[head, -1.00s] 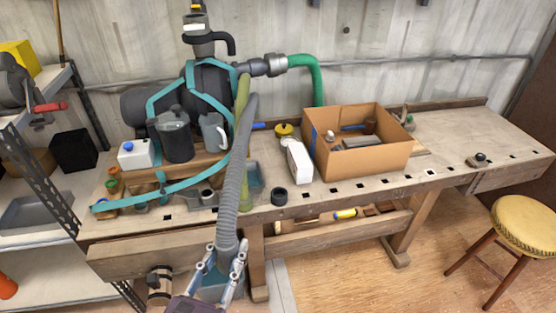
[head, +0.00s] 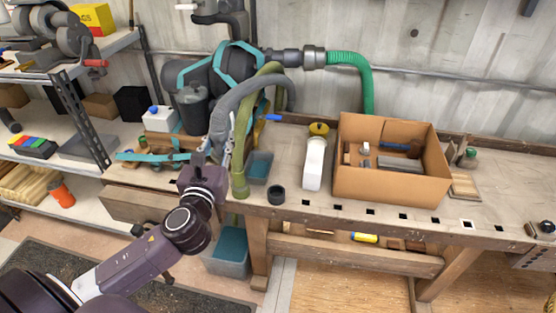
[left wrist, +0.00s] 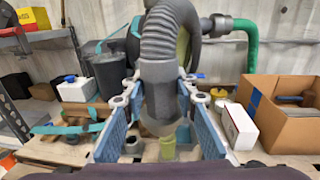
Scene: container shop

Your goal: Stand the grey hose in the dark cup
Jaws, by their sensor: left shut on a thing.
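The grey hose (head: 238,92) arches up from the machine at the back and bends down into my left gripper (head: 214,155). The gripper is shut on the hose's end section. In the left wrist view the ribbed grey hose (left wrist: 168,40) comes down between the blue fingers, its smooth end cuff (left wrist: 162,90) pointing down. The small dark cup (head: 277,195) stands on the bench near its front edge, right of the gripper and apart from the hose. I cannot make the cup out in the left wrist view. My right gripper is not in view.
An olive hose (head: 240,165) hangs between gripper and cup. A blue-green bin (head: 260,167) sits behind the cup. A white box (head: 314,165) and an open cardboard box (head: 390,184) stand to the right. Teal straps and a dark pitcher (head: 193,113) are behind the gripper.

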